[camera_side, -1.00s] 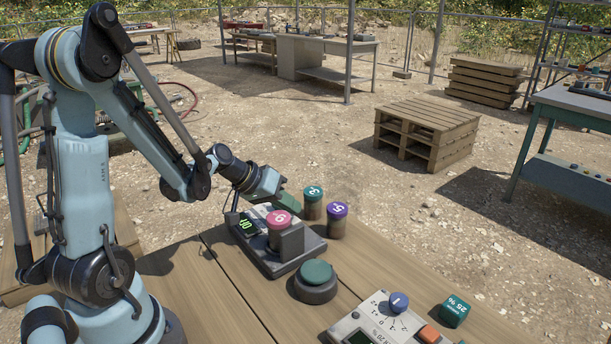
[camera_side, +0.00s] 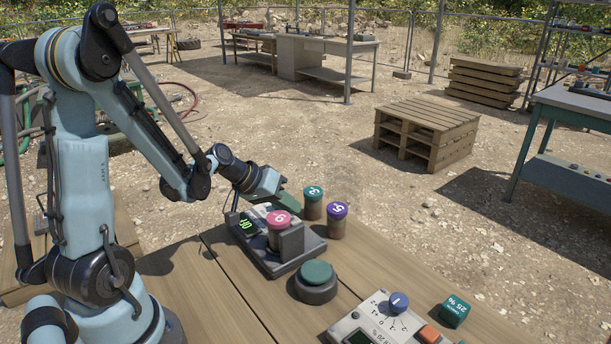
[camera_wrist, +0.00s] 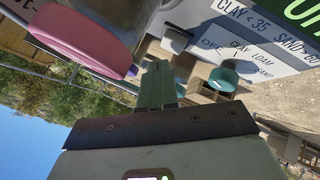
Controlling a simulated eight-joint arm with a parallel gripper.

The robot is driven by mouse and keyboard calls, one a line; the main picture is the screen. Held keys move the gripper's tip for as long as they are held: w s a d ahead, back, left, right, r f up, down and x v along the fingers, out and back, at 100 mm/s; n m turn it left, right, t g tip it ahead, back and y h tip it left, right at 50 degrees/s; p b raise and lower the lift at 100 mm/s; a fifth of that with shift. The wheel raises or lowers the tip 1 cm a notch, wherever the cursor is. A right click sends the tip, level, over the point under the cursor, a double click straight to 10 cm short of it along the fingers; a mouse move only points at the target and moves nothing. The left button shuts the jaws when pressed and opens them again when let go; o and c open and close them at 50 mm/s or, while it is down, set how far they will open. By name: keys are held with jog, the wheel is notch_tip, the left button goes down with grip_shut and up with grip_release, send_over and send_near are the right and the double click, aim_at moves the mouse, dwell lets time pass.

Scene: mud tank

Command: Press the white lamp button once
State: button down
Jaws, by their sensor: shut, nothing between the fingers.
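My gripper (camera_side: 287,203) is shut and empty, low over the far end of the grey tester (camera_side: 268,262), just behind the pink-capped jar (camera_side: 279,219). Its green fingers (camera_wrist: 158,86) show in the wrist view, pointing at the tester's white label panel. The pink lid (camera_wrist: 85,38) is to their left in that view. A pale grey cap (camera_wrist: 175,40) stands by the fingertips; I cannot tell whether it is the white lamp button. In the side view my gripper and the jar hide part of the panel. I cannot tell whether the fingers touch anything.
A green-capped jar (camera_side: 313,203) and a purple-capped jar (camera_side: 336,221) stand close to the right of my gripper. A large green push button (camera_side: 316,273) is in front of the tester. A dial box (camera_side: 385,325) and a green cube (camera_side: 455,310) lie at the right.

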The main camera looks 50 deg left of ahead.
jog(key=shift+f, duration=0.15)
jog(key=shift+f, duration=0.3)
jog(key=shift+f, duration=0.5)
dwell(0.8)
jog(key=shift+r, duration=0.95)
jog(key=shift+r, duration=2.5)
